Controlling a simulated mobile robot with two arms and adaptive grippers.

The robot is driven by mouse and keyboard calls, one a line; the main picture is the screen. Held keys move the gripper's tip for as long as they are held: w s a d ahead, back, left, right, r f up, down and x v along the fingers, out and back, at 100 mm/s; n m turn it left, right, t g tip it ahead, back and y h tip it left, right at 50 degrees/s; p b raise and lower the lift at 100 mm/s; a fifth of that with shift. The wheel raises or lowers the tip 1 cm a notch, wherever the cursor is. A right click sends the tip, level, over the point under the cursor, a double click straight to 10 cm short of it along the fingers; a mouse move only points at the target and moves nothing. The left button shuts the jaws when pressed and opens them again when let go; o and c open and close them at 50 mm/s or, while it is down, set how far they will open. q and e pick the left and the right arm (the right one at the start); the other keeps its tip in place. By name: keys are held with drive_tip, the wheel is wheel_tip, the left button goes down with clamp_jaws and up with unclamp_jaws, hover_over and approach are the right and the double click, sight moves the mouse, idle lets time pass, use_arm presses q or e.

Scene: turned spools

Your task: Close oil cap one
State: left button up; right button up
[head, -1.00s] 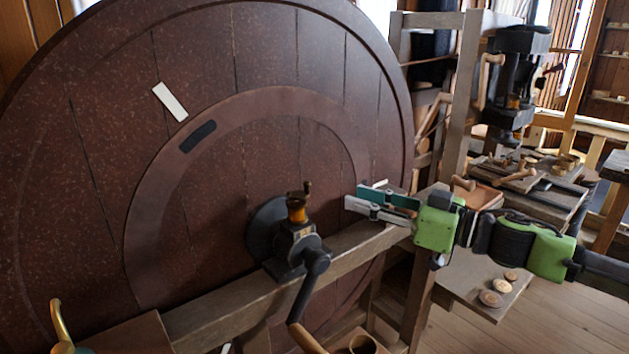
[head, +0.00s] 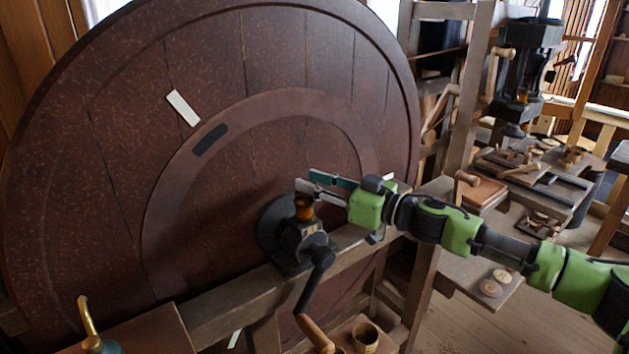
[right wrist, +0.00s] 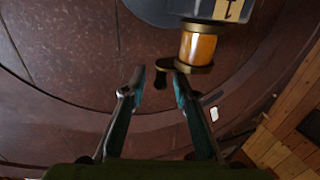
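The oil cup (head: 304,210), amber with a brass rim, stands on the dark bearing block (head: 305,240) in front of the big wheel. In the right wrist view the amber cup (right wrist: 197,47) shows at the top, with its brass rim and cap (right wrist: 190,68) reaching left to a small dark knob (right wrist: 160,79). My right gripper (head: 312,182) is at the cup's top, partly covering the cap in the head view. In the right wrist view my right gripper (right wrist: 158,80) is open, its fingertips on either side of the knob; contact is unclear. My left gripper is not in view.
A crank (head: 313,288) with a wooden handle hangs below the bearing block. A wooden beam (head: 225,308) runs under it. The large brown wheel (head: 110,160) fills the left. A brass spout (head: 88,318) stands at lower left. Benches with turned pieces stand at right.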

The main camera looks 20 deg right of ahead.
clamp_jaws()
